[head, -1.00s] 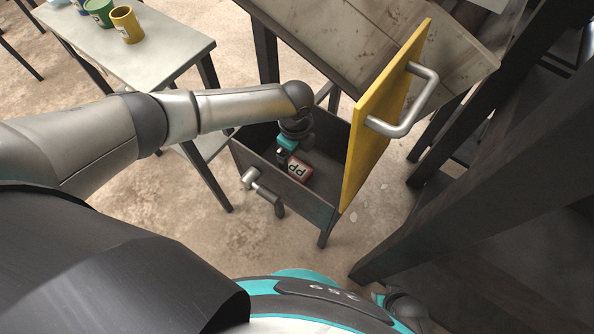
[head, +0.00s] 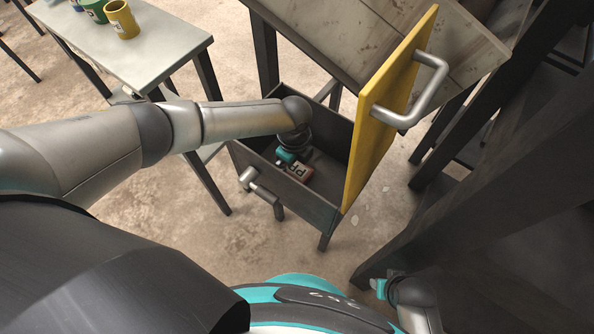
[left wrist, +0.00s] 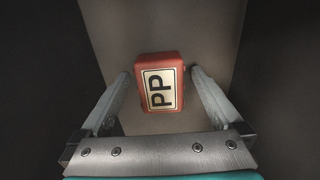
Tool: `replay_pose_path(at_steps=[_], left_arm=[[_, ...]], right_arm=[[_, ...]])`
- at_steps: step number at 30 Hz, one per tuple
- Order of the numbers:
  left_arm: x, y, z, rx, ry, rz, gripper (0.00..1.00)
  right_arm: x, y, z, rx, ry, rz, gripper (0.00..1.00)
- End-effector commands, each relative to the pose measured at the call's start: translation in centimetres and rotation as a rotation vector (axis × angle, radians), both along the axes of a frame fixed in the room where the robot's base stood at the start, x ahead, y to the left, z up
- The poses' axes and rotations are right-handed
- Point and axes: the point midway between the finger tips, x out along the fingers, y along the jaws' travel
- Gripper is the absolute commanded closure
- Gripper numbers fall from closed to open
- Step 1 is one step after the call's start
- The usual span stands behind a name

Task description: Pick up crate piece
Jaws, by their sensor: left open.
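The crate piece (head: 299,172) is a small red block with a pale label reading "PP". It lies in the dark open crate (head: 310,203). In the left wrist view the piece (left wrist: 160,84) sits between the two fingers, with a visible gap on each side. My left gripper (left wrist: 160,92) is open and reaches down into the crate over the piece. In the head view the left gripper (head: 288,160) partly hides the piece. A teal and dark part at the lower right of the head view (head: 392,290) looks like my right arm's end; its fingers do not show clearly.
A yellow panel (head: 392,105) with a metal handle (head: 415,95) stands at the crate's right side. A sloped grey chute (head: 370,35) is behind. A table (head: 140,50) with coloured cups (head: 122,20) stands at upper left. Dark posts (head: 480,200) fill the right.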

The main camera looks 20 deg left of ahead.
Motion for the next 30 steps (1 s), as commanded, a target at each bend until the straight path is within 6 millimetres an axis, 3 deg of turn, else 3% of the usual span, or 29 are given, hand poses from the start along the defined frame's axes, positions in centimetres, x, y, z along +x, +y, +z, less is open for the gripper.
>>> replay_pose_path(at_steps=[2, 24, 30], left_arm=[[0.0, -0.01, 0.01, 0.0, 0.0, 0.0, 0.0], [0.0, 0.03, 0.02, 0.001, 0.0, 0.0, 0.83], [0.01, 0.03, 0.03, 0.001, 0.0, 0.0, 0.86]], right_arm=[[-0.01, 0.01, 0.0, 0.0, 0.0, 0.0, 0.53], [-0.02, 0.0, -0.04, 0.0, 0.0, -0.001, 0.53], [-0.02, 0.01, -0.05, 0.0, 0.0, -0.001, 0.53]])
